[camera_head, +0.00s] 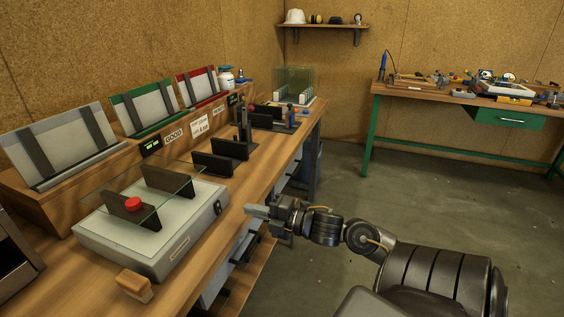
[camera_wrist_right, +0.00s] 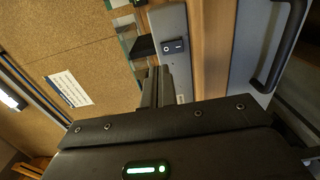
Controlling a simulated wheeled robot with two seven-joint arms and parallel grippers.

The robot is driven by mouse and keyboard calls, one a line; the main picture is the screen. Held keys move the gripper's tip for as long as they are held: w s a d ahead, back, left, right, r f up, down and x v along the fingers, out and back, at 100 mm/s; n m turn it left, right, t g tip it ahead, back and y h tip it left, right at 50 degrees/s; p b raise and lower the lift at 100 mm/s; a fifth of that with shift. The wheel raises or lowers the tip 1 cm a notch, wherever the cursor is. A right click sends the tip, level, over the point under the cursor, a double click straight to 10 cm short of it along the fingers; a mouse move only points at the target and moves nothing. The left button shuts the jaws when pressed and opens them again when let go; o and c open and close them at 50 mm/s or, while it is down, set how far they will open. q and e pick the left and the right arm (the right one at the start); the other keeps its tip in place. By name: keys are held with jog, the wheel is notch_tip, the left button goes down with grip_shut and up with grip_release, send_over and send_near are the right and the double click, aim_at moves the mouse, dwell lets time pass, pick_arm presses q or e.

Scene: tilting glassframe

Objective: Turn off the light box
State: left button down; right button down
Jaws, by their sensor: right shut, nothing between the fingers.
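The light box (camera_head: 105,240) is a flat pale-grey box with a whitish top, at the left front of the wooden bench. I cannot tell for sure whether its top is lit. Its black rocker switch (camera_head: 217,207) sits on the right side face. The switch also shows with white marks in the right wrist view (camera_wrist_right: 173,46). My right gripper (camera_head: 250,211) is shut and empty, just right of the switch and apart from it. In the right wrist view, its fingers (camera_wrist_right: 159,82) point toward the box side, just below the switch. My left gripper is out of view.
Dark slotted holders and a glass pane (camera_head: 158,207) stand on the box, with a red knob (camera_head: 133,204). A wooden block (camera_head: 134,284) lies at its front. Drawer handles (camera_head: 244,247) stick out below the bench edge. The floor to the right is clear.

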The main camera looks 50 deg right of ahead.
jog(key=shift+v, duration=2.9)
jog(key=shift+r, duration=0.15)
